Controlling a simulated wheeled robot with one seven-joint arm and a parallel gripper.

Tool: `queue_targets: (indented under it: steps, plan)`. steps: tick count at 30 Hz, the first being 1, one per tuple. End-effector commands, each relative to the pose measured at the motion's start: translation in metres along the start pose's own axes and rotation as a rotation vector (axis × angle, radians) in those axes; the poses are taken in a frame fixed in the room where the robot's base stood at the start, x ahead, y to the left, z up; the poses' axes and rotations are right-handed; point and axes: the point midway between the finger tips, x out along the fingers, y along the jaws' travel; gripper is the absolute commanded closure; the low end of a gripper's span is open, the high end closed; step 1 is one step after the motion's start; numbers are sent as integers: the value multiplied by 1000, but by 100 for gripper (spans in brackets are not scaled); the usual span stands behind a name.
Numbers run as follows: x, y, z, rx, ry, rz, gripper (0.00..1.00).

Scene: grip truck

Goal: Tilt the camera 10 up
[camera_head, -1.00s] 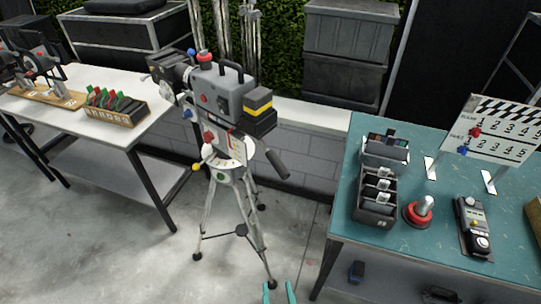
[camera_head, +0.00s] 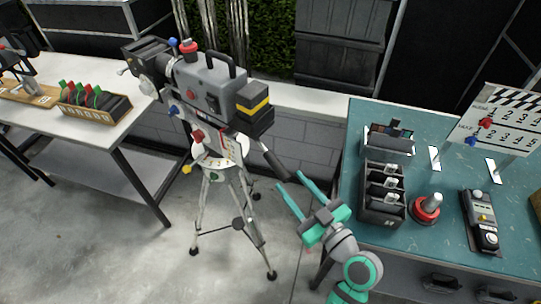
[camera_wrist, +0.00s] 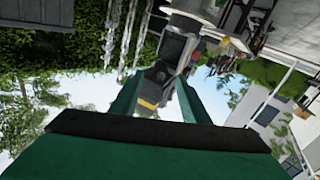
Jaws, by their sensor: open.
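The grey film camera (camera_head: 212,92) stands on a tripod (camera_head: 230,215) in the middle of the head view, its lens end toward the left. A black and yellow block (camera_head: 254,106) sits at its rear. A dark pan handle (camera_head: 274,160) slopes down to the right from the tripod head. My gripper (camera_head: 287,188) is open and empty, its teal fingers pointing up and left, close to the lower end of the handle; contact cannot be told. In the wrist view the camera (camera_wrist: 172,70) shows beyond my open fingers (camera_wrist: 155,95).
A teal table (camera_head: 430,165) on the right holds a black divided box (camera_head: 383,208), a red-based knob (camera_head: 426,208), a handheld device (camera_head: 481,220) and a clapperboard (camera_head: 503,120). A white table (camera_head: 60,70) on the left holds a labelled rack (camera_head: 95,104). Floor around the tripod is clear.

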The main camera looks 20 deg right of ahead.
Motion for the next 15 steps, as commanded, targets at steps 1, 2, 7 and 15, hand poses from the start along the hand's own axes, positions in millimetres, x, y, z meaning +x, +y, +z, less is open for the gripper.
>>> queue_targets:
  steps: [1, 2, 7, 15]
  plan:
    - [4, 0, 0, 0, 0, -2, 58]
    - [8, 0, 0, 0, 0, -1, 58]
    - [34, 1, 0, -1, 1, 0, 58]
    - [79, 1, 0, 0, -1, 3, 58]
